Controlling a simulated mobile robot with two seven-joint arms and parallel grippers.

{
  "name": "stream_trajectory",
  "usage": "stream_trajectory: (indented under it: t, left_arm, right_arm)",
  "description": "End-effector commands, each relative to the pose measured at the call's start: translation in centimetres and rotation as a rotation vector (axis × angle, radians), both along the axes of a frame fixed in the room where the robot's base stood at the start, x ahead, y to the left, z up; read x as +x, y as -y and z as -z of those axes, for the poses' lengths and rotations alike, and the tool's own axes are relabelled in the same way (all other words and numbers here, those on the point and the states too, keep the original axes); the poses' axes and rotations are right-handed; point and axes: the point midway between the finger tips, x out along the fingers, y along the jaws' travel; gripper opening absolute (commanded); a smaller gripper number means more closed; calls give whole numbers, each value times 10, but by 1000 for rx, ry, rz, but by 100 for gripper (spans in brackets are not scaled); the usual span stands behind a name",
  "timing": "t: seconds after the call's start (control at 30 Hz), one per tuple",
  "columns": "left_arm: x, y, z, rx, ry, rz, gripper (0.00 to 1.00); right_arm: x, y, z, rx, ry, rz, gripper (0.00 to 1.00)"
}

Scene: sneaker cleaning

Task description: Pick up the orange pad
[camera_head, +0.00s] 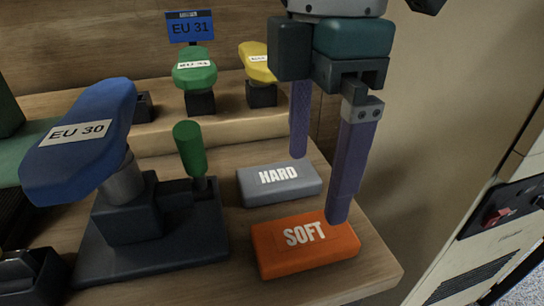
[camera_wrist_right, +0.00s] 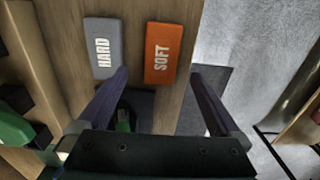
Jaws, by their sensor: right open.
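The orange pad (camera_head: 275,258), labelled SOFT, lies flat at the front right corner of the wooden bench. It also shows in the right wrist view (camera_wrist_right: 160,72). My right gripper (camera_head: 318,188) is open and empty, with its two purple fingers pointing down. In the head view one fingertip overlaps the orange pad's back right edge and the other is behind the grey pad. In the right wrist view the orange pad appears between the fingers, ahead of the palm. Whether a finger touches the pad cannot be told. My left gripper is not in view.
A grey pad (camera_head: 265,192) labelled HARD lies just behind the orange pad. A blue EU 30 form (camera_head: 85,150) on a dark stand and a green handle (camera_head: 190,148) are to the left. Green and yellow forms stand on the raised step (camera_head: 235,128). The bench edge is close on the right.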

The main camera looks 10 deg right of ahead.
Motion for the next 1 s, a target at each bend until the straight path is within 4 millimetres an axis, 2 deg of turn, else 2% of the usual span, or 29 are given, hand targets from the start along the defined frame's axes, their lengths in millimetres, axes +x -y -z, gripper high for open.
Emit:
stream_trajectory:
  t: [0.1, 0.37, 0.6, 0.9, 1.0]
  left_arm:
    - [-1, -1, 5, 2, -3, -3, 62]
    - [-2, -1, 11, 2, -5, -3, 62]
    - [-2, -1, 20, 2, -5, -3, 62]
    - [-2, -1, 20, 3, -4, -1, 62]
    - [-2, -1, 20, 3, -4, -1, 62]
  right_arm:
    - [-1, 1, 21, -1, -3, 1, 100]
    - [0, 1, 47, -1, -2, 2, 100]
    - [1, 2, 84, -1, -2, 1, 100]
    - [1, 2, 89, 0, 1, 0, 100]
    - [1, 2, 89, 0, 1, 0, 90]
